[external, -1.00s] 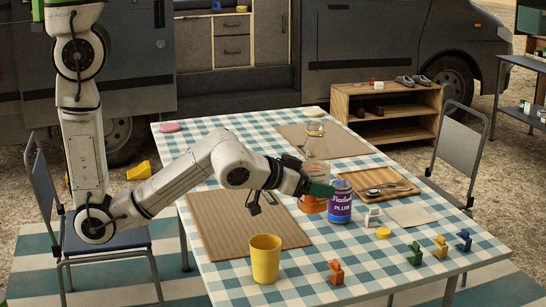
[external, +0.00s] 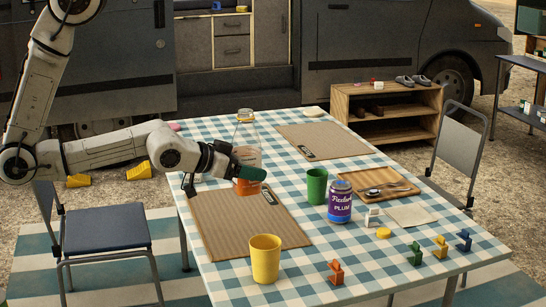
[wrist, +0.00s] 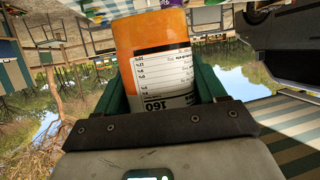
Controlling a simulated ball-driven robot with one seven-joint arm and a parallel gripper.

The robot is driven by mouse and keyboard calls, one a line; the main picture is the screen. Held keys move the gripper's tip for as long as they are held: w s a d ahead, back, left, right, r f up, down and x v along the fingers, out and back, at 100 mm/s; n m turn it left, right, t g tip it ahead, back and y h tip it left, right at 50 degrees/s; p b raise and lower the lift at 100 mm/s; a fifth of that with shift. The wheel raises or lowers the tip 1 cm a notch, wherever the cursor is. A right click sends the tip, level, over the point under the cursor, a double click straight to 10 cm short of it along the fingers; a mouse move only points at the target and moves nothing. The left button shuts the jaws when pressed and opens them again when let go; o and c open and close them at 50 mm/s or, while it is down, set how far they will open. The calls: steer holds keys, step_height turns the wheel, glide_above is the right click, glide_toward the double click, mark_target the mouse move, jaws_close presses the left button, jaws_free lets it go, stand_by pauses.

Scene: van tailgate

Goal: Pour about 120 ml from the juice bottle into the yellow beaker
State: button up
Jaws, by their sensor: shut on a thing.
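The juice bottle (external: 246,131) is clear glass with orange juice in its lower part and appears upright. My gripper (external: 247,172) is shut on the bottle, low on its body, over the back of the near placemat; whether its base clears the table is hard to tell. In the wrist view my gripper (wrist: 160,100) has its green fingers on both sides of the orange-filled bottle (wrist: 150,38), whose white label faces the camera. The yellow beaker (external: 265,262) stands upright near the front edge, apart from the bottle and nearer the camera. The beaker's contents cannot be seen.
A green cup (external: 317,187) and plum jar (external: 340,205) stand right of the bottle. A wooden tray (external: 372,178) lies behind the jar. Small coloured clips, including an orange one (external: 336,272), line the front right. The near placemat (external: 250,225) is mostly clear.

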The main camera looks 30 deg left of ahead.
step_height(320, 180, down, 15)
steer(key=shift+r, duration=0.1)
stand_by(0.4)
steer(key=shift+w+a+m+b, duration=0.15)
steer(key=shift+m+b, duration=0.15)
steer(key=shift+b, duration=0.2)
